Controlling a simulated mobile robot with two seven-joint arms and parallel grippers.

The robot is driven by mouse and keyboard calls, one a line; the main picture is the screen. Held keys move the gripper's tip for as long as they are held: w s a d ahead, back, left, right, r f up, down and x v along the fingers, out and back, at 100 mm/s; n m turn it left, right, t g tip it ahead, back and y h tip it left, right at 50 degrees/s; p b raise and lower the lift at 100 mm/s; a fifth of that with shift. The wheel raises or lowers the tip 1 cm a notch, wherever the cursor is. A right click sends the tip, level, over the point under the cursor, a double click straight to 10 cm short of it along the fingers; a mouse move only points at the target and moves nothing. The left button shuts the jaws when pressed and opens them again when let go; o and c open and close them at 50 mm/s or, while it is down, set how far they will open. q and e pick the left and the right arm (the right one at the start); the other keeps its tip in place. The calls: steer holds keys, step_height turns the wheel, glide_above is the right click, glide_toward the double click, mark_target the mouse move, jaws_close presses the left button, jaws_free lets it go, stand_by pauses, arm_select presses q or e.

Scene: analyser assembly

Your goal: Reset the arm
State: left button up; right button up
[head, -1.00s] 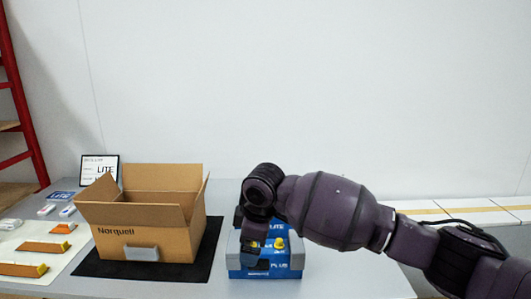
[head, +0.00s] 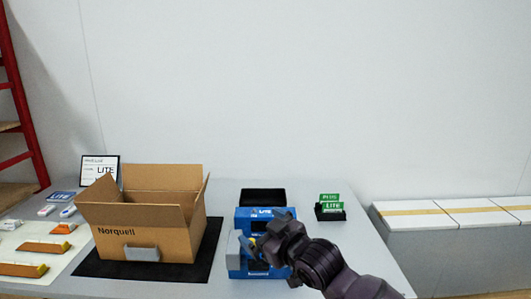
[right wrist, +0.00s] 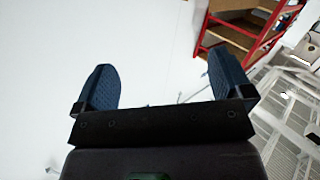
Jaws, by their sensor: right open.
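My right arm (head: 325,262) reaches in from the lower right in the head view, folded low over the table's front. My right gripper (head: 250,247) is in front of the blue boxes (head: 258,215), and covers part of them; whether it touches them I cannot tell. In the right wrist view my right gripper (right wrist: 165,82) has its two dark blue fingers wide apart, with nothing between them. My left gripper is not in view.
An open cardboard box (head: 150,215) stands on a black mat (head: 100,268) left of the gripper. A black tray (head: 262,197) and a holder with green cards (head: 330,210) are behind. White-topped boxes (head: 440,215) stand at right. The table's right part is clear.

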steer(key=s+d+f+m+t+h, duration=0.1)
steer(key=s+d+f+m+h, duration=0.2)
steer(key=s+d+f, duration=0.45)
steer(key=s+d+f+m+t+h, duration=0.1)
steer(key=s+d+f+m+h, duration=0.35)
steer(key=d+f, duration=0.6)
steer(key=s+d+f+g+h, duration=0.1)
steer(key=s+d+f, duration=0.2)
steer(key=s, duration=0.4)
steer(key=s+d+f+m+g+h, duration=0.1)
steer(key=s+d+f, duration=0.2)
steer(key=s+f, duration=0.3)
steer(key=s+d+f+m+g+h, duration=0.1)
steer(key=s+d+f+g, duration=0.1)
steer(key=s+d+f, duration=0.2)
steer(key=s, duration=0.3)
steer(key=shift+s+f, duration=0.25)
steer(key=shift+s, duration=0.15)
